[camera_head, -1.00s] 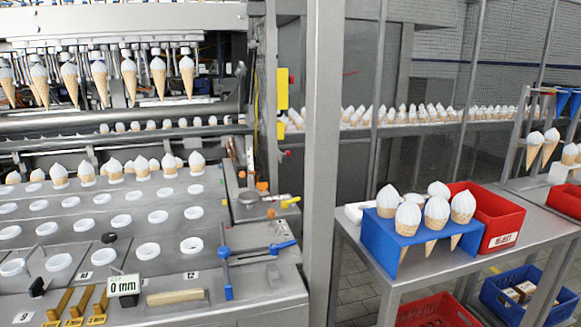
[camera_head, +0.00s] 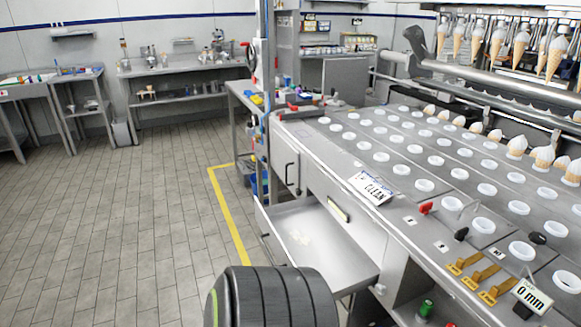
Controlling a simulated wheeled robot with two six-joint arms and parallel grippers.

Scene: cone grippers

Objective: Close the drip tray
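The drip tray (camera_head: 318,240) is a shallow metal drawer in the front side of the machine, at the lower middle of the head view. It is pulled out over the floor, and its flat inside shows a pale smear or residue. Its front panel faces left, with a small dark handle (camera_head: 265,234). A dark, ribbed, rounded part of my own body covers the near part of the tray at the bottom of the picture. Neither of my grippers is in view.
The machine's top (camera_head: 395,190) carries rows of white cups and a "CLEAN" sign (camera_head: 371,188). A tiled floor (camera_head: 110,230) with a yellow line (camera_head: 229,214) lies clear on the left. Workbenches (camera_head: 190,73) stand along the back wall.

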